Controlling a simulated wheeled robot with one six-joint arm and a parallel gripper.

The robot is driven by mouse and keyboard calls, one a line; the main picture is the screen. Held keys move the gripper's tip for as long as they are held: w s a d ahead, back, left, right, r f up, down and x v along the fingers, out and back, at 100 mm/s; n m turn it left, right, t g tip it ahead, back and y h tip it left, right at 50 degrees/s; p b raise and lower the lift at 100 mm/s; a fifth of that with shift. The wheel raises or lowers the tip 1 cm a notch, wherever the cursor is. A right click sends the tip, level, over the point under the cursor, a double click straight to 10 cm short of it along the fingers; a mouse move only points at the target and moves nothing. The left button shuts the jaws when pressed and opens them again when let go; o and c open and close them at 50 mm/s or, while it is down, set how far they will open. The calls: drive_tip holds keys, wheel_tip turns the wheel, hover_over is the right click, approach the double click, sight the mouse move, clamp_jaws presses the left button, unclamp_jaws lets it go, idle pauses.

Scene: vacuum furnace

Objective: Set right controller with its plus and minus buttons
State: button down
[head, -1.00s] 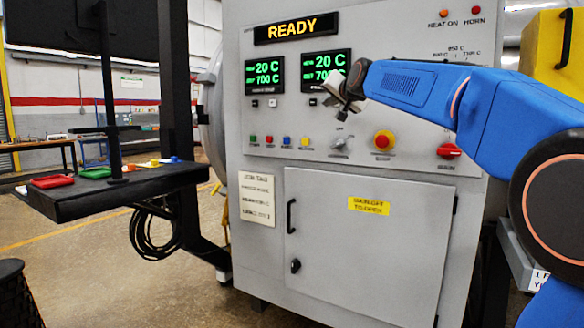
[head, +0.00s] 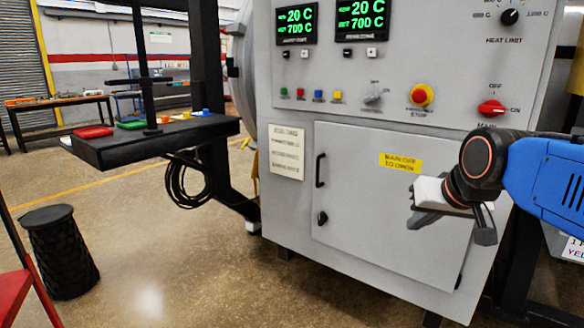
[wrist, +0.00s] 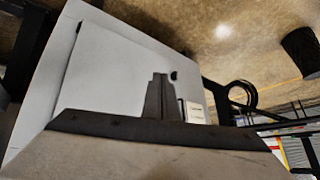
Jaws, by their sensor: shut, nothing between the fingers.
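The right controller (head: 361,23) is a dark display with green digits, 20 C above 700 C, on the grey furnace panel. Under it sit a black button (head: 352,53) and a white button (head: 371,53); their signs are too small to read. The display and both buttons are unobstructed in the head view. My gripper (head: 418,213) is well below and to the right of them, in front of the lower cabinet door (head: 375,235), holding nothing. In the wrist view its fingers (wrist: 159,92) are together, with the grey cabinet front behind them.
The left controller (head: 296,23) also reads 20 C and 700 C. Below are small coloured buttons, a grey knob (head: 374,97), a yellow-and-red emergency stop (head: 422,95) and a red main switch (head: 491,108). A black table (head: 155,142) stands left. Floor in front is open.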

drive_tip(key=s+d+f+n+g, duration=0.1)
drive_tip(key=s+d+f+g, duration=0.1)
drive_tip(key=s+f, duration=1.3)
drive_tip(key=shift+s+f+g+h, duration=0.4)
drive_tip(key=shift+s+g, duration=0.1)
drive_tip(key=shift+s, duration=0.15)
